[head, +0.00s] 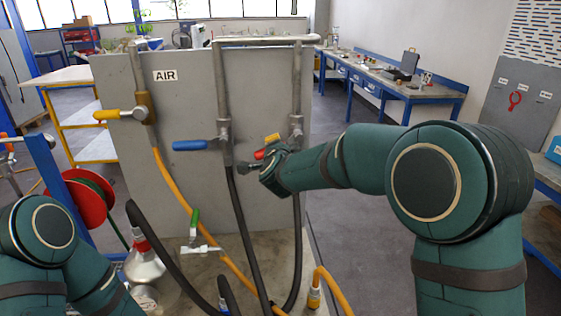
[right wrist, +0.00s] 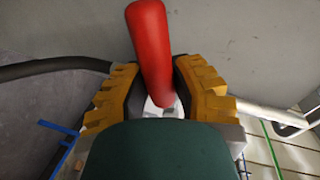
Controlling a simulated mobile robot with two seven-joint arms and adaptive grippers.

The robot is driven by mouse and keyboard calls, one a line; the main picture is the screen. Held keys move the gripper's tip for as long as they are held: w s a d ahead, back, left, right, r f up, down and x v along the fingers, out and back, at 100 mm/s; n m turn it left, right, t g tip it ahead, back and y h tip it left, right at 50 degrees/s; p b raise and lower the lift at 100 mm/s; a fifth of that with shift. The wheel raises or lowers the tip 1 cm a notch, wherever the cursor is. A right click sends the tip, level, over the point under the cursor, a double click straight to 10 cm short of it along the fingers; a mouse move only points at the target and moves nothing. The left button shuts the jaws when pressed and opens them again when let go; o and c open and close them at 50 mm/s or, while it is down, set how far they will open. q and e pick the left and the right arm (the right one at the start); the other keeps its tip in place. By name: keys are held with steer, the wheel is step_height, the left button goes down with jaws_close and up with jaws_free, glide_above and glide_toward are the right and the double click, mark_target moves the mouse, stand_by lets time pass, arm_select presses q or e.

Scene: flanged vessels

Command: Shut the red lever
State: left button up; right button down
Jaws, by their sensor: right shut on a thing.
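The red lever (right wrist: 152,45) is a rounded red handle between the two yellow, ridged fingers of my right gripper (right wrist: 158,92) in the right wrist view. Its far end sticks out past the fingers. In the head view only a small red piece of the lever (head: 260,154) shows beside my right gripper (head: 268,150), in front of the grey panel. The lever's valve (head: 296,130) is on the rightmost pipe, and the gripper hides most of the joint between them. My right gripper is shut on the lever. My left gripper is out of view; only part of that arm shows at lower left.
The grey panel (head: 185,100) also carries a yellow lever (head: 108,115) beside an AIR sign (head: 165,76) and a blue lever (head: 192,145). Black and orange hoses hang below. A red hose reel (head: 85,200) stands at left. A workbench (head: 400,80) is at back right.

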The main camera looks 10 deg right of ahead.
steer(key=shift+a+r+m+y+b, duration=0.15)
steer(key=shift+r+m+y+b, duration=0.15)
steer(key=shift+r+m+b, duration=0.25)
steer(key=shift+a+r+m+y+b, duration=0.1)
steer(key=shift+r+m+y+b, duration=0.2)
steer(key=shift+r+m+b, duration=0.55)
steer(key=shift+f+m+p, duration=0.1)
steer(key=shift+m+p, duration=0.2)
steer(key=c, duration=0.7)
jaws_free()
steer(key=shift+c, duration=0.2)
steer(key=s+r, duration=0.2)
steer(key=s, duration=0.9)
steer(key=shift+s+r, duration=0.15)
steer(key=shift+s, duration=0.25)
